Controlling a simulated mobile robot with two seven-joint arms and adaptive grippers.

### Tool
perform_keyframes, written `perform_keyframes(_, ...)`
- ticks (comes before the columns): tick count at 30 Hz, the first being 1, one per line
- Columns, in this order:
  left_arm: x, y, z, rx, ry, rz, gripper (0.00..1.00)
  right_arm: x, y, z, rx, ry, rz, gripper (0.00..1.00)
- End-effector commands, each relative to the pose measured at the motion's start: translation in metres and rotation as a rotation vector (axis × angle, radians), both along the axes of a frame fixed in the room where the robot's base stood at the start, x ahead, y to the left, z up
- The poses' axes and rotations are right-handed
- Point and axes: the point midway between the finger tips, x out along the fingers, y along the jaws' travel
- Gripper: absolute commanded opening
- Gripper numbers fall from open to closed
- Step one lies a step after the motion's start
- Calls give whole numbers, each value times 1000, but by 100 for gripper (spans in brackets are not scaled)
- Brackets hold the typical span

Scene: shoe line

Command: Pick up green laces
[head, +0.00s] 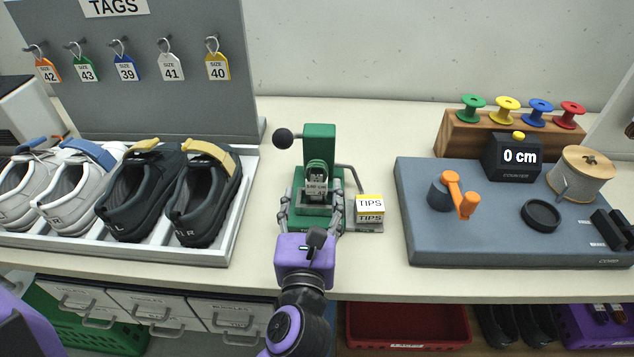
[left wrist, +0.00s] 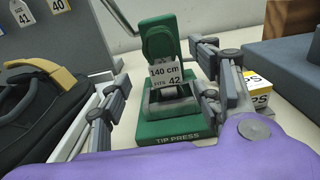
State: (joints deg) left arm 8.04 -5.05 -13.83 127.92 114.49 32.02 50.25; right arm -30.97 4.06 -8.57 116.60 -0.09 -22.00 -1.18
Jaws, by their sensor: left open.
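A bundle with a paper label reading "140 cm, fits 42" (left wrist: 164,75) stands in the green tip press (left wrist: 150,135). In the head view the labelled loop (head: 316,172) looks green and sits in front of the press's green post (head: 319,143). I take it for the green laces, though its lace colour is hard to make out against the green press. My left gripper (head: 316,208) is open, its fingers spread to either side of the press and bundle. It also shows in the left wrist view (left wrist: 160,85), with nothing clearly held. My right gripper is not in view.
A yellow-and-white TIPS box (head: 370,209) stands close right of the press. A shoe tray (head: 243,200) is at left, below hanging size tags. At right, a blue-grey board (head: 430,240) holds a counter and a cord spool. Coloured spools, one green (head: 472,108), stand behind.

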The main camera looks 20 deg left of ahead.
Motion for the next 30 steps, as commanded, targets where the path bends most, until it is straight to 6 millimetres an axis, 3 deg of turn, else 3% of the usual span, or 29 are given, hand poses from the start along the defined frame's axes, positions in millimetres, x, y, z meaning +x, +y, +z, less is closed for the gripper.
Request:
perform_keyframes(4,18,3,2,2,-3,0,59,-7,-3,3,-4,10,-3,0)
perform_keyframes(12,54,10,1,2,-3,0,59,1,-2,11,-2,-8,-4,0)
perform_keyframes(21,58,11,-1,2,1,0,59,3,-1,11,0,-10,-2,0)
perform_keyframes(30,58,11,0,1,-1,0,19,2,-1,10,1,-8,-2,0)
